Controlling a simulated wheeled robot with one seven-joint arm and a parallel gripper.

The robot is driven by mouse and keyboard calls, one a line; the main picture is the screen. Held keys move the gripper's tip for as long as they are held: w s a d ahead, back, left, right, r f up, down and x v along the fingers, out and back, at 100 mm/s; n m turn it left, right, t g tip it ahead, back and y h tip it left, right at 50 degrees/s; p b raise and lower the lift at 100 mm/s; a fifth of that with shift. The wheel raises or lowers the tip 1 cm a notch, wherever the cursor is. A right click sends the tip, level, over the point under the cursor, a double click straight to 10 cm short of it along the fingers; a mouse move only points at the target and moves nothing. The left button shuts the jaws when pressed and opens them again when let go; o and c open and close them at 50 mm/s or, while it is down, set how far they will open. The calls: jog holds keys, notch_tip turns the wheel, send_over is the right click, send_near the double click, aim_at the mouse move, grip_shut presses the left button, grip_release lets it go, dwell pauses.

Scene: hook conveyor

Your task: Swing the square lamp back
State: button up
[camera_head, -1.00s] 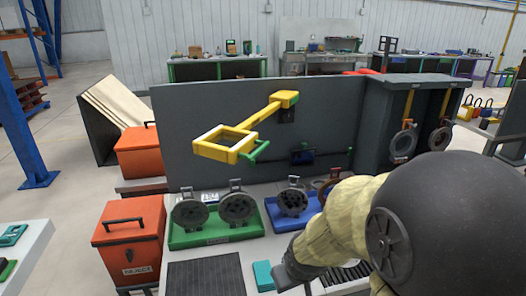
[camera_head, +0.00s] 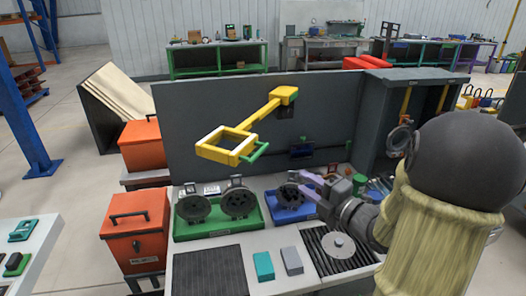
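The square lamp (camera_head: 228,146) is a yellow frame with a white face and an open middle. It hangs from a yellow arm (camera_head: 262,114) fixed to the upper part of the grey back panel, and sticks out over the bench. A green handle (camera_head: 257,152) juts from its right side. My gripper (camera_head: 306,184) has pale purple fingers that look spread apart, with nothing seen between them. It is over the blue tray, lower and to the right of the lamp and handle, apart from both.
A green tray (camera_head: 220,228) and a blue tray (camera_head: 291,213) hold dark round parts on the bench. A teal block (camera_head: 264,266), a grey block (camera_head: 292,261) and a silver disc (camera_head: 339,245) lie in front. A grey cabinet (camera_head: 432,85) stands right; orange boxes (camera_head: 135,235) stand left.

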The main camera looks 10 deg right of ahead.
aim_at(260, 154)
dwell(0.3)
jog(key=p+x, duration=0.7)
jog(key=x, duration=1)
jog(key=shift+r, duration=0.1)
jog(key=shift+w, duration=0.25)
jog(key=shift+s, duration=0.1)
jog(key=shift+a, duration=0.1)
grip_shut()
